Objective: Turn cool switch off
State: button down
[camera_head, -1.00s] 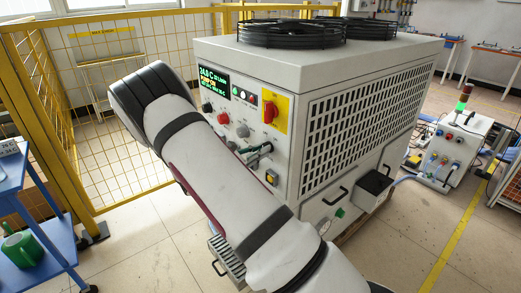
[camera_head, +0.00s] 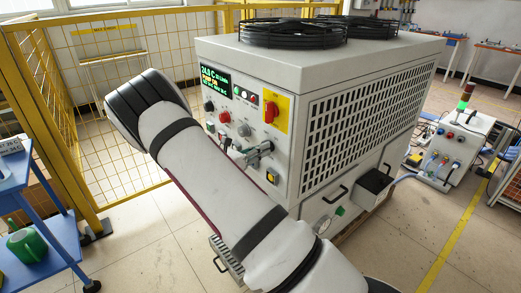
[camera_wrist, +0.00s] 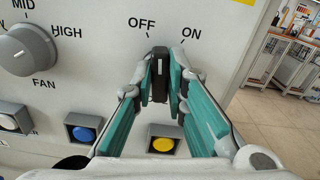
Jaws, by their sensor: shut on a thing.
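The cool switch (camera_wrist: 160,72) is a black rotary knob with a white line, on the light panel below the OFF and ON labels. In the wrist view its line stands nearly upright, between the two label marks. My gripper (camera_wrist: 163,80) is shut on the knob, one teal-sided finger on each side. In the head view my gripper (camera_head: 259,155) is at the front panel of the grey machine (camera_head: 310,60), small and partly behind my arm. The switch cannot be made out there.
The fan knob (camera_wrist: 28,50) is left of the switch. A yellow button (camera_wrist: 163,144) lies below it and a blue button (camera_wrist: 83,133) lower left. A red rotary switch (camera_head: 270,111) is higher on the panel. A yellow fence (camera_head: 120,100) stands behind my arm.

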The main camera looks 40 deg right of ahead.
jog(key=c, duration=1.6)
grip_release()
jog(key=a, duration=1.2)
jog(key=shift+s, duration=0.2)
